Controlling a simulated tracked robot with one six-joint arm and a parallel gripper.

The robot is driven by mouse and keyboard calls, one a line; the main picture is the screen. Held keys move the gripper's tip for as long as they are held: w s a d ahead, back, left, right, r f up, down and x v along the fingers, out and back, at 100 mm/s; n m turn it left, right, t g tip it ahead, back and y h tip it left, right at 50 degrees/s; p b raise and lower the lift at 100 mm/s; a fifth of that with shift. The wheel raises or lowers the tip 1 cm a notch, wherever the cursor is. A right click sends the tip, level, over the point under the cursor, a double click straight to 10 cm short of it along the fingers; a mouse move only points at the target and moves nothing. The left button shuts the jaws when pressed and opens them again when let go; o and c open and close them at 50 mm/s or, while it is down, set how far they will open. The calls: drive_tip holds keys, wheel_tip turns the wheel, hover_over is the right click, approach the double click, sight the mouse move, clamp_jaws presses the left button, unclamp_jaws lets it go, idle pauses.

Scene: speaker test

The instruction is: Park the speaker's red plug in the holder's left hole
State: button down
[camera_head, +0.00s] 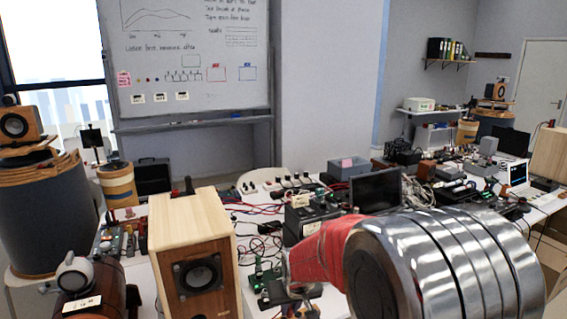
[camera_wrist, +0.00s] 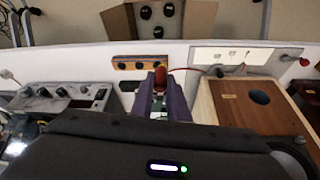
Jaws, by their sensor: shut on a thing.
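In the wrist view, my gripper (camera_wrist: 160,90) has its two purple fingers shut on a red plug (camera_wrist: 160,75), which shows between the fingertips. A thin red lead runs right from about the plug. The wooden holder (camera_wrist: 148,58), a narrow strip with dark round holes, lies just beyond the fingertips. Its left hole (camera_wrist: 121,66) is left of the plug, and the plug overlaps the holder's right part in the picture. I cannot tell whether they touch. A wooden speaker (camera_wrist: 225,107) with a dark round opening lies to the right. In the head view my arm hides the plug and holder.
A grey device with knobs (camera_wrist: 60,97) is left of my gripper; another red-ended piece (camera_wrist: 304,62) is at far right. In the head view, a wooden speaker (camera_head: 218,220) and crowded electronics leave little free room.

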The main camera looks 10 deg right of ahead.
drive_tip(key=shift+d, duration=0.15)
drive_tip(key=shift+w+r, duration=0.3)
drive_tip(key=shift+r, duration=0.05)
drive_tip(key=w+r+n+y, duration=0.1)
drive_tip(key=w+r, duration=0.3)
drive_tip(key=r, duration=0.5)
drive_tip(key=w+r+n, duration=0.2)
drive_tip(key=w+r, duration=0.1)
drive_tip(key=r, duration=0.7)
drive_tip(key=w+r+n+y, duration=0.1)
drive_tip(key=w+r, duration=0.3)
drive_tip(key=r, duration=0.5)
drive_tip(key=s+r+n, duration=0.2)
drive_tip(key=s+r, duration=0.1)
drive_tip(key=r, duration=0.8)
drive_tip(key=shift+s+r+n+g+y, duration=0.25)
drive_tip(key=shift+r+n+g+y, duration=0.05)
drive_tip(key=shift+r, duration=0.1)
drive_tip(key=shift+r, duration=0.15)
drive_tip(key=shift+r, duration=1.7)
drive_tip(key=shift+f, duration=0.15)
